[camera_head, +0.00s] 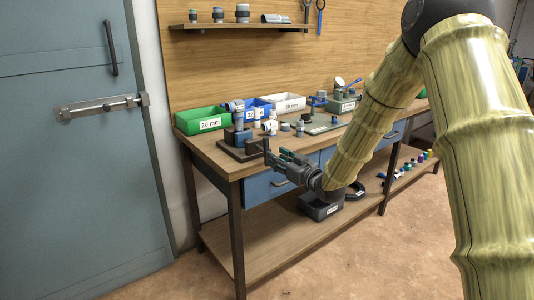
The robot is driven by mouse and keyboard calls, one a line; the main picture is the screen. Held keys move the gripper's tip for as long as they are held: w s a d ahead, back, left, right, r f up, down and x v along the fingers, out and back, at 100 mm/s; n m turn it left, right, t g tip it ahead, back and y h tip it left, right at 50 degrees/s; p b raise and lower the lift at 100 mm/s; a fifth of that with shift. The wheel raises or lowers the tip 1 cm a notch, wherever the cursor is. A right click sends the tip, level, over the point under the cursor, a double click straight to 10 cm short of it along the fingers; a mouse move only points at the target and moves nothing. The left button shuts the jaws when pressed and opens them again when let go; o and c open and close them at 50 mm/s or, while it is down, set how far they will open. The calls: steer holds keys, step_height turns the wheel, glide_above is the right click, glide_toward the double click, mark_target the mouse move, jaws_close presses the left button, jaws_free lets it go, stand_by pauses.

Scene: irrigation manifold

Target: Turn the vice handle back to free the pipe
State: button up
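The vice (241,136) stands on a dark base at the left front corner of the workbench. A short grey-blue pipe piece (235,106) shows at the top of the vice; how it is clamped is too small to tell. I cannot make out the vice handle clearly; it may be hidden behind my gripper. My gripper (272,154) is at the bench's front edge, just right of the vice, with its fingers towards the vice. I cannot tell whether it touches anything or how wide its fingers are.
Behind the vice stand a green bin (202,120), a blue bin (262,104) and a white bin (289,103). Small fittings lie on the workbench (215,148). A blue drawer (262,188) and a lower shelf (265,238) are below. A grey door (75,190) is at left.

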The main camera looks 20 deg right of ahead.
mark_target(266, 151)
steer(key=shift+x, duration=3.6)
jaws_close()
